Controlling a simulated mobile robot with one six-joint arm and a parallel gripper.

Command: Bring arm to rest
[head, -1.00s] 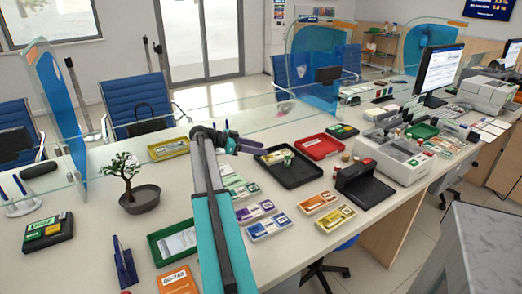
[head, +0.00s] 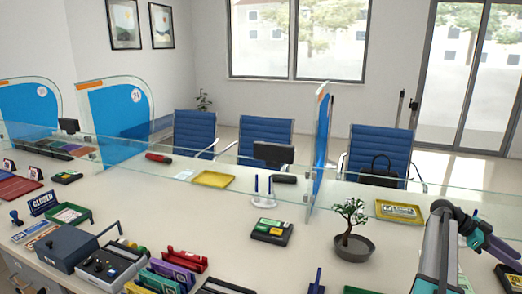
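My gripper (head: 494,250) is at the right side of the head view, above the counter (head: 310,258). It is at the end of my arm, which rises from the lower right edge. Its fingers point to the right and look small and dark, so I cannot tell whether they are open or shut. No held object shows.
A bonsai in a grey pot (head: 354,247) stands left of my arm. A yellow tray (head: 399,211) lies behind it, near the glass screen (head: 240,163). A black-and-green box (head: 271,231) sits left of the bonsai. Colored holders and a grey box (head: 66,247) crowd the lower left.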

